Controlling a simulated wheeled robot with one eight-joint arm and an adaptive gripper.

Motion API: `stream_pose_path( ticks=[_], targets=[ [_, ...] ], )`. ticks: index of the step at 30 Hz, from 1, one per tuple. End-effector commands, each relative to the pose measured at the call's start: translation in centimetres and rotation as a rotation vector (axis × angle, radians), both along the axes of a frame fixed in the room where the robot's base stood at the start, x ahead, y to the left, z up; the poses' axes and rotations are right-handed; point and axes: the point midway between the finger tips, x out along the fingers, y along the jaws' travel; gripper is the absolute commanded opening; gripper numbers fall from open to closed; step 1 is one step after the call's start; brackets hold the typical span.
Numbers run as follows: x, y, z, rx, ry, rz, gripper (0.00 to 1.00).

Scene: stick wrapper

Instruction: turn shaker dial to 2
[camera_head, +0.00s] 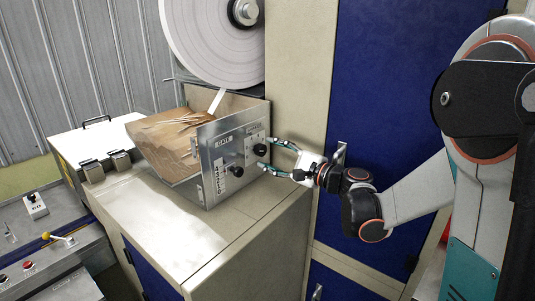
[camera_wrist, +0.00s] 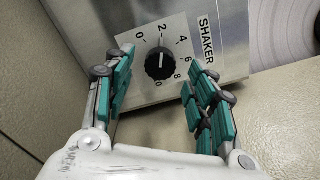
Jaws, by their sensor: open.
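The black shaker dial (camera_wrist: 160,64) sits on a light plate marked 0 to 10, beside the SHAKER label (camera_wrist: 208,40). Its pale pointer line appears to point up, toward the 2. My gripper (camera_wrist: 155,82) is open, with one finger left of the dial and one right of it. Both fingers look apart from the dial. In the head view, my gripper (camera_head: 269,156) reaches in from the right at the metal panel (camera_head: 222,150), and the dial (camera_head: 260,150) lies between its fingertips.
A second black knob (camera_head: 237,171) is lower left on the same panel. A large white roll (camera_head: 215,40) hangs above. A blue cabinet door (camera_head: 385,90) stands behind my arm.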

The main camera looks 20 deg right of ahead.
Motion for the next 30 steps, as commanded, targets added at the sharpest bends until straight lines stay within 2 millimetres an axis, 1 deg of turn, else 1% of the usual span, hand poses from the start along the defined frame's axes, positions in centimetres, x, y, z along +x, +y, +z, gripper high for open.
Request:
stream_pose_path(
  ticks=[1,6,9,13,19,30],
  targets=[
    [-0.9,-0.7,0.0,0.0,0.0,-0.004,0.51],
    [-3.8,-2.8,-0.1,0.0,0.0,-0.004,0.51],
    [-5.3,-3.9,-0.1,0.0,0.0,-0.004,0.51],
    [-6.8,-4.8,-0.1,0.0,0.001,-0.003,0.51],
    [-7.8,-5.5,-0.1,0.0,0.0,-0.001,0.51],
    [-7.8,-5.5,-0.1,0.0,0.0,0.0,0.51]
  ],
)
